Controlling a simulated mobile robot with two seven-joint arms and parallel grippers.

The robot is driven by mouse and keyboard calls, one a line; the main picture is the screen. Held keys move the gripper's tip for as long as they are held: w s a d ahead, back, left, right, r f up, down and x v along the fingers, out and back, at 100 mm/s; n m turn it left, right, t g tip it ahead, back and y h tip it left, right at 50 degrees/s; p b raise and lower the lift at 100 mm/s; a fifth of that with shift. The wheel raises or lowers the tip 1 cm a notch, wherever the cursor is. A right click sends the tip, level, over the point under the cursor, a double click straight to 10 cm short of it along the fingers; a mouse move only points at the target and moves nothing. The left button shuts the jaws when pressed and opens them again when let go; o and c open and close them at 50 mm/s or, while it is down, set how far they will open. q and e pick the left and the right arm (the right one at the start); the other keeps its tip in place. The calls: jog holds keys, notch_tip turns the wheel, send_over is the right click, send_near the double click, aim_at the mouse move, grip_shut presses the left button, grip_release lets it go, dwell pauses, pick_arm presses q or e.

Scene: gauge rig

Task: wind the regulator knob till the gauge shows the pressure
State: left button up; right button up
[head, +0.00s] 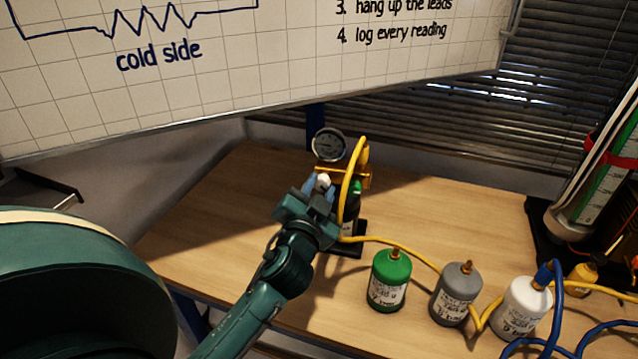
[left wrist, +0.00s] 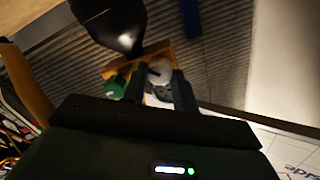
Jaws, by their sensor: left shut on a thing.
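The gauge (head: 329,145), a round dial in a metal rim, stands above a brass-yellow regulator body (head: 357,177) on the table. Its needle and figures are too small to read. My left gripper (head: 320,184) is shut on the pale regulator knob (head: 323,180), just below the gauge. In the left wrist view the knob (left wrist: 160,72) sits between the two fingers of my left gripper (left wrist: 160,84), with a dark line across its face. My right gripper is in neither view.
A yellow hose (head: 349,185) loops beside the regulator. A green bottle (head: 389,280), a grey bottle (head: 456,293) and a white bottle (head: 523,308) stand to the right. A whiteboard (head: 240,60) hangs behind. The table's left part (head: 200,220) is clear.

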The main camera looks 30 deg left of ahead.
pick_arm(q)
jog(key=shift+m+p, duration=0.35)
jog(key=shift+m, duration=0.55)
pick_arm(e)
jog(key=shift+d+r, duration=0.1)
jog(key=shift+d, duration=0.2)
pick_arm(q)
jog(key=shift+m, duration=0.4)
jog(key=o, duration=1)
